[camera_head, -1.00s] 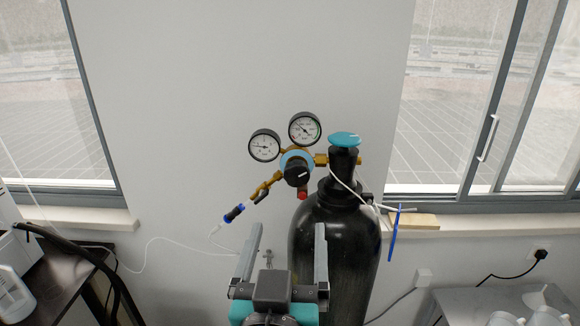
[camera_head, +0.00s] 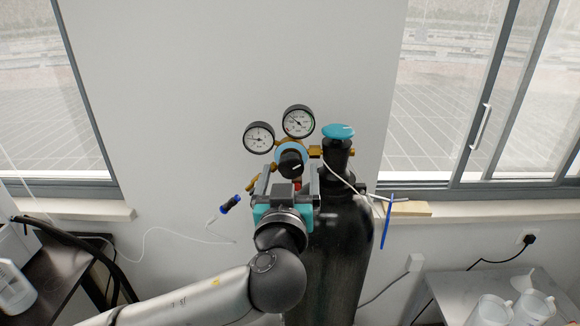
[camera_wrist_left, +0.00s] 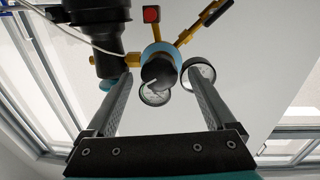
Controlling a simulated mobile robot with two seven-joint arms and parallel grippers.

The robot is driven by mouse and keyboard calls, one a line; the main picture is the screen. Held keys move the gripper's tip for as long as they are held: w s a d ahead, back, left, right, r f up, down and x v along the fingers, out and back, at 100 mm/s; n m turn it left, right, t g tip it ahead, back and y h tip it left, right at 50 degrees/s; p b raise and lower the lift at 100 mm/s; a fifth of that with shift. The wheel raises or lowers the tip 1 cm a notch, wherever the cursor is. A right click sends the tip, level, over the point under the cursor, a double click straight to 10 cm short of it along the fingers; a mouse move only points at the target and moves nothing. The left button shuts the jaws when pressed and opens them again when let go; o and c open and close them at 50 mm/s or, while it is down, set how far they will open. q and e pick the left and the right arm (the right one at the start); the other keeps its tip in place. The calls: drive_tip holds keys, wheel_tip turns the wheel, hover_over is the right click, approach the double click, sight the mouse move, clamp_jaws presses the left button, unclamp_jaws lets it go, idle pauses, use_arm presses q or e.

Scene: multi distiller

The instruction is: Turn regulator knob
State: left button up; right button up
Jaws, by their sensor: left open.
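The regulator knob (camera_head: 291,163) is black with a white mark, set in front of a light-blue ring on the brass regulator. In the left wrist view the knob (camera_wrist_left: 159,73) shows between and beyond the finger ends. My left gripper (camera_head: 288,170) is open, its two fingers pointing up toward the knob from below. In the left wrist view the gripper (camera_wrist_left: 165,88) has a finger on either side of the knob's line, with gaps on both sides. I cannot tell whether the fingertips reach around it. My right gripper is not in view.
Two round gauges (camera_head: 259,138) sit above the regulator. The black gas cylinder (camera_head: 340,245) with a blue-green valve wheel (camera_head: 338,132) stands to the right. A table (camera_head: 455,290) with white containers is at the lower right.

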use_arm(q)
drive_tip(key=shift+w, duration=0.65)
drive_tip(key=c, duration=1.4)
